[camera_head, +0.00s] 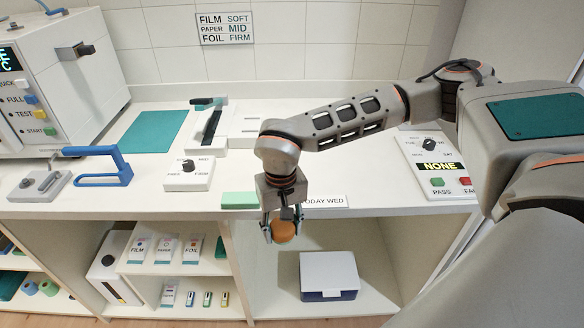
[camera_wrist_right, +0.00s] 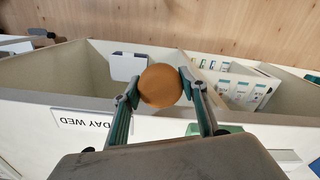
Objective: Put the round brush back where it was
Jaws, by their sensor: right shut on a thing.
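A round orange-brown thing (camera_head: 283,231), seemingly the round brush, is between the fingertips of my right gripper (camera_head: 281,222). In the right wrist view the round brush (camera_wrist_right: 160,86) shows as a plain brown disc, with the right gripper's fingers (camera_wrist_right: 158,92) touching it on both sides. No bristles can be made out. My right gripper points down just in front of the counter's front edge, before the open shelf bay. It is shut on the brush. My left gripper is in neither view.
The white counter (camera_head: 400,200) carries a green pad (camera_head: 239,200), a dial box (camera_head: 189,174), a blue-handled tool (camera_head: 100,168) and a PASS panel (camera_head: 440,165). A white-lidded box (camera_head: 329,275) stands in the bay below. Packets (camera_head: 165,248) fill the shelf to its left.

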